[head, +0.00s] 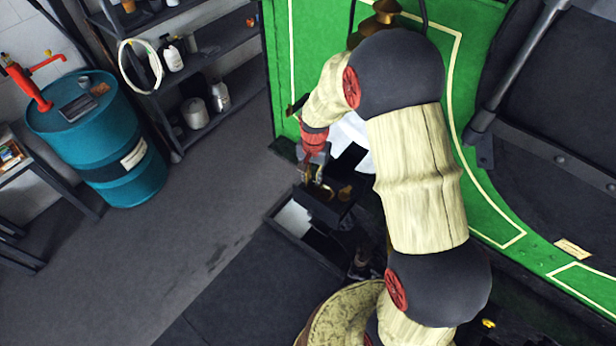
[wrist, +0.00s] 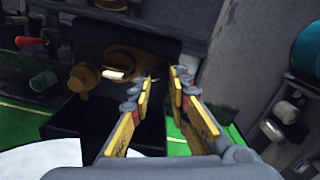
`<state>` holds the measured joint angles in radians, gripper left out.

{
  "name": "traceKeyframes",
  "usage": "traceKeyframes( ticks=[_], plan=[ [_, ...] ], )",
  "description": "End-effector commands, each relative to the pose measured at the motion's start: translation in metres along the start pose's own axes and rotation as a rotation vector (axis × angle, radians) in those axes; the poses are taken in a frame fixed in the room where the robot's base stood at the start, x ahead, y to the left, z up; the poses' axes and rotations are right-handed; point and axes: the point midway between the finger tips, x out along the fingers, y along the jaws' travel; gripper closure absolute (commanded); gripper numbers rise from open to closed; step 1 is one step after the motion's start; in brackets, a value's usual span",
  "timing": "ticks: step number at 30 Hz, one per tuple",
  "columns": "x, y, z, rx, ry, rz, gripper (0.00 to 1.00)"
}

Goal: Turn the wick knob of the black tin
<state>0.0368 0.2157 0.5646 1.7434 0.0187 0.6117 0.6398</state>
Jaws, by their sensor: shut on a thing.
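The black tin (head: 322,208) is a dark box with brass parts, low beside the green panel in the head view. It shows as a dark box with a brass round piece (wrist: 83,80) and a brass fitting (wrist: 127,64) in the wrist view. My gripper (head: 316,178) reaches down to the tin's top. In the wrist view its yellow-padded fingers (wrist: 158,78) point at the tin's face, right of the brass fitting. They are shut on the small wick knob, which is mostly hidden between the tips.
An open dark tray (head: 277,208) with a pale inside lies left of the tin. The green panel (head: 278,70) rises behind. A blue drum (head: 105,150) with a red pump and shelves (head: 215,45) stand at left. Grey floor (head: 190,235) between is clear.

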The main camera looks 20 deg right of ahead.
Motion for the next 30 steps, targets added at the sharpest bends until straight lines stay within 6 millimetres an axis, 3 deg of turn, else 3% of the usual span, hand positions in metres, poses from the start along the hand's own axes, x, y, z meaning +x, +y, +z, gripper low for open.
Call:
traceKeyframes(
  ticks=[17,30],
  plan=[
    [0.0007,-0.0006,-0.0007,-0.074,0.002,-0.001,1.0],
    [0.0024,-0.0003,-0.0006,-0.428,0.001,0.0,1.0]
  ],
)
